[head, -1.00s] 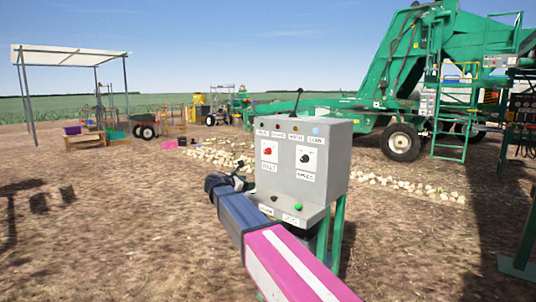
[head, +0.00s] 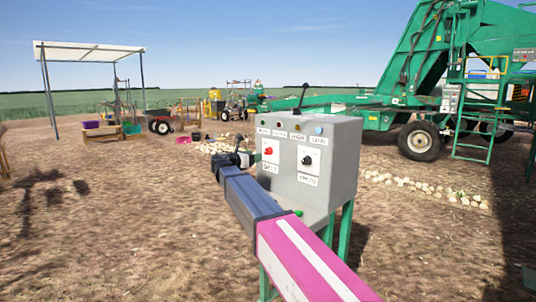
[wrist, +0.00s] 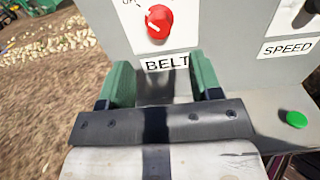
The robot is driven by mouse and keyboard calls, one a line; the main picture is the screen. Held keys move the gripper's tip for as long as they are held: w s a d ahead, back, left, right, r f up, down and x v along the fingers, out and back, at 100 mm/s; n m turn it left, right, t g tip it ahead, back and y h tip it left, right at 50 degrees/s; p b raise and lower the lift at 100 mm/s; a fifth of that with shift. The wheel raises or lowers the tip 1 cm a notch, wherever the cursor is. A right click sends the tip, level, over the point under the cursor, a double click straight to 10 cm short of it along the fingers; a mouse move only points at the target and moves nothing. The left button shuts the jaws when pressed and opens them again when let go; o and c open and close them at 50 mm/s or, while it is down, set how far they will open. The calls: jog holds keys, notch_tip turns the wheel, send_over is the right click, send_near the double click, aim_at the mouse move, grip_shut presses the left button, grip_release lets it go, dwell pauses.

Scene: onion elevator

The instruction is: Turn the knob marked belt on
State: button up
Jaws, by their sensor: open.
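The red belt knob (wrist: 158,22) sits on a white plate on the front of the grey control box, above a label reading BELT (wrist: 166,63). In the head view the red knob (head: 268,150) is at the left of the box front. My gripper (wrist: 160,80) is open, its two green fingers apart and pointing at the panel just below the knob, either side of the BELT label. Nothing is between the fingers. In the head view my arm reaches up to the box's left side, and the fingers are hard to make out there.
The control box (head: 335,165) stands on green legs. A black speed knob (head: 307,160) is right of the red one. A green button (wrist: 297,119) sits on the lower ledge. Open dirt lies left.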

aim_at(266, 153)
jog(key=x, duration=0.8)
jog(key=shift+w+d, duration=0.2)
jog(key=shift+w, duration=0.05)
jog(key=c, duration=0.9)
